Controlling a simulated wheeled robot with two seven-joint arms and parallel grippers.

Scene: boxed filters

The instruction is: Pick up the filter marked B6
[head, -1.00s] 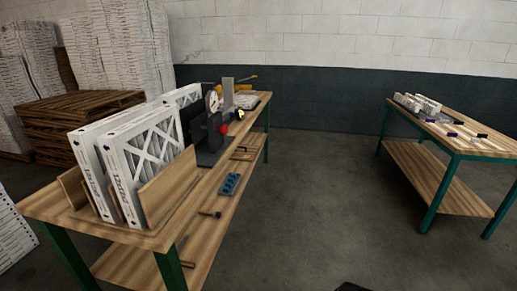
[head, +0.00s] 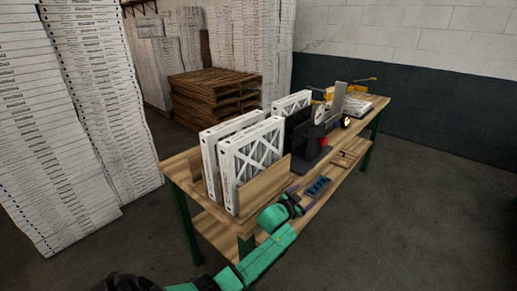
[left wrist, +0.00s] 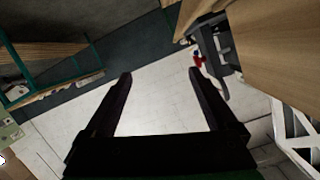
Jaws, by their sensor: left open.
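White-framed filters with cross-braced fronts stand upright on the workbench in the head view. The nearest filter (head: 254,158) and one just behind it (head: 212,150) stand in a wooden holder (head: 265,184); another filter (head: 291,103) is farther back. No B6 marking is legible. My left gripper (head: 297,197), on its green arm, is in front of the bench's near side, apart from the filters. In the left wrist view its two dark fingers (left wrist: 160,78) are spread with nothing between them. Part of a white filter frame (left wrist: 298,140) shows at the right edge there. My right gripper is not seen.
Pallets (head: 213,95) and tall white stacks (head: 62,125) stand behind and left. Floor at right is clear.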

